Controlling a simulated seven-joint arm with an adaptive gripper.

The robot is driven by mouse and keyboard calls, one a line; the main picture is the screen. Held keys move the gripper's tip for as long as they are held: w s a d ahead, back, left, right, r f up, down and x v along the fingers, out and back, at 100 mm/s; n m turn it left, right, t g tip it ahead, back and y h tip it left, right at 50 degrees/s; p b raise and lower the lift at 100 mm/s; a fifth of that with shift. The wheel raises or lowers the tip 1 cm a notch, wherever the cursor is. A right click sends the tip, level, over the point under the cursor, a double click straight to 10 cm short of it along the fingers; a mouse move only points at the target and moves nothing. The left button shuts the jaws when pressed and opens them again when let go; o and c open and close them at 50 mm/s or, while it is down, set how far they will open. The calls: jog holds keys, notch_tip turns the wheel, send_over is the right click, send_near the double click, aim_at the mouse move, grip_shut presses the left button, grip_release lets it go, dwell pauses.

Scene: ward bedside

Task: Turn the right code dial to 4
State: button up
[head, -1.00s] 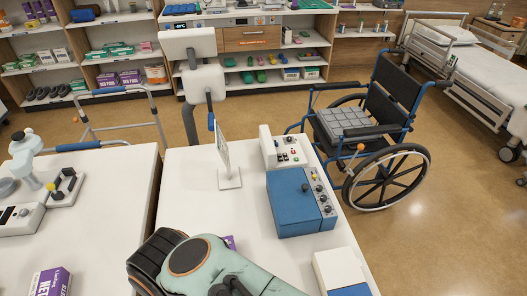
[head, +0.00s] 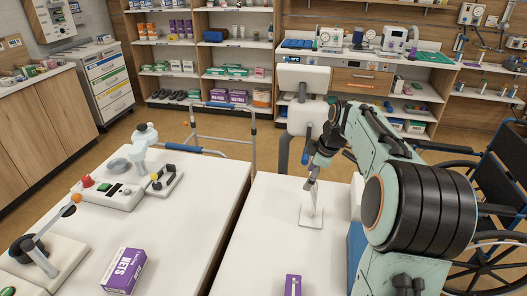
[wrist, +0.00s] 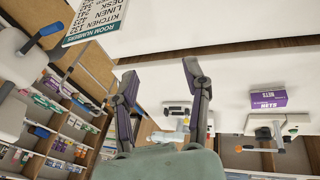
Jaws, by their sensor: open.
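The blue box (head: 354,250) shows only as a sliver at the right of the near table in the head view. My arm covers the rest, so its dials and the right code dial are hidden. The wrist view does not show them either. My gripper (head: 312,183) is above the table, beside the small stand with the card (head: 312,217). In the wrist view my gripper (wrist: 160,68) has its two fingers apart with nothing between them. The card headed "ROOM NUMBERS" (wrist: 97,18) is partly in the wrist view, at the top left.
A second white table (head: 205,180) on the left bears a device with a red button (head: 112,192), an orange-knobbed lever (head: 55,215) and a purple NETS box (head: 124,271). Another purple box (head: 293,285) lies on the near table. A walker (head: 225,130) and a wheelchair (head: 500,190) stand around.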

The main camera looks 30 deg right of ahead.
jog(key=s+d+f+m, duration=0.2)
jog(key=s+d+f, duration=0.25)
jog(key=d, duration=0.25)
jog(key=s+d+f+m, duration=0.2)
jog(key=s+d+f, duration=0.2)
jog(key=s+d, duration=0.3)
jog(key=s+d+f+m, duration=0.1)
jog(key=s+f, duration=0.1)
jog(key=s, duration=0.2)
jog(key=s+d+f+m, duration=0.2)
jog(key=s, duration=0.2)
jog(key=s+d+f+m, duration=0.1)
jog(key=s+d+f, duration=0.1)
jog(key=s, duration=0.2)
jog(key=shift+s+d+f, duration=0.2)
jog(key=shift+f, duration=0.05)
jog(key=x, duration=0.5)
jog(key=shift+w+a+f, duration=0.1)
jog(key=shift+w+f, duration=0.05)
jog(key=shift+f, duration=0.15)
jog(key=shift+w+f, duration=0.15)
jog(key=shift+f, duration=0.15)
grip_shut()
